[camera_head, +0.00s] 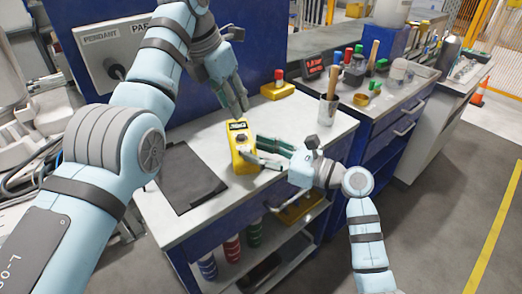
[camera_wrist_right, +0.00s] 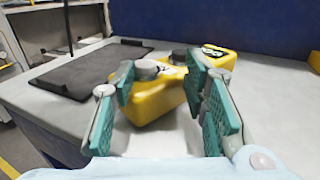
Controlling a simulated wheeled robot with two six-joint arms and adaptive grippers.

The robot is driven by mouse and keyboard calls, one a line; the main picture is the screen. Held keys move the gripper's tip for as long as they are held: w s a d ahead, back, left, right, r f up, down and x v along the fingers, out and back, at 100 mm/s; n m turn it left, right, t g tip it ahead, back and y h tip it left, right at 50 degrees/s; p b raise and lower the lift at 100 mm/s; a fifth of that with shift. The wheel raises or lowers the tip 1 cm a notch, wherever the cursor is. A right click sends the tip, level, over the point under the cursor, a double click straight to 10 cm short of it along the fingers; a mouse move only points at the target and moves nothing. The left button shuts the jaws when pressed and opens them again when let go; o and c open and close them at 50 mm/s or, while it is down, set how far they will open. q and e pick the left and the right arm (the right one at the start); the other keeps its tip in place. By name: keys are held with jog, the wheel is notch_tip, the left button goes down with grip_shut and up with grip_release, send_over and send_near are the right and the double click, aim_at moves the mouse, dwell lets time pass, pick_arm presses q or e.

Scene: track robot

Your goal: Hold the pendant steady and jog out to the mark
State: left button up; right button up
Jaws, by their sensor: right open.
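The yellow pendant (camera_head: 243,159), with a dark display and knobs on its face, lies on the light bench top. My right gripper (camera_head: 252,147) is open at the pendant's right side. In the right wrist view, the pendant (camera_wrist_right: 150,105) shows between and beyond the two green-padded fingers (camera_wrist_right: 168,88); I cannot tell if they touch it. My left gripper (camera_head: 237,106) points down just above the pendant's far end; whether its fingers are apart or touching it is unclear. I cannot make out which marking is the mark.
A black mat (camera_head: 188,178) lies left of the pendant. A yellow box with a red button (camera_head: 278,88) stands behind. A cup with tools (camera_head: 328,110) stands at the bench's right end. A blue panel holds a "PENDANT" plate (camera_head: 104,36). A yellow line (camera_head: 497,230) crosses the floor at right.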

grip_shut()
jog(key=shift+c, duration=1.1)
grip_release()
jog(key=v, duration=1.2)
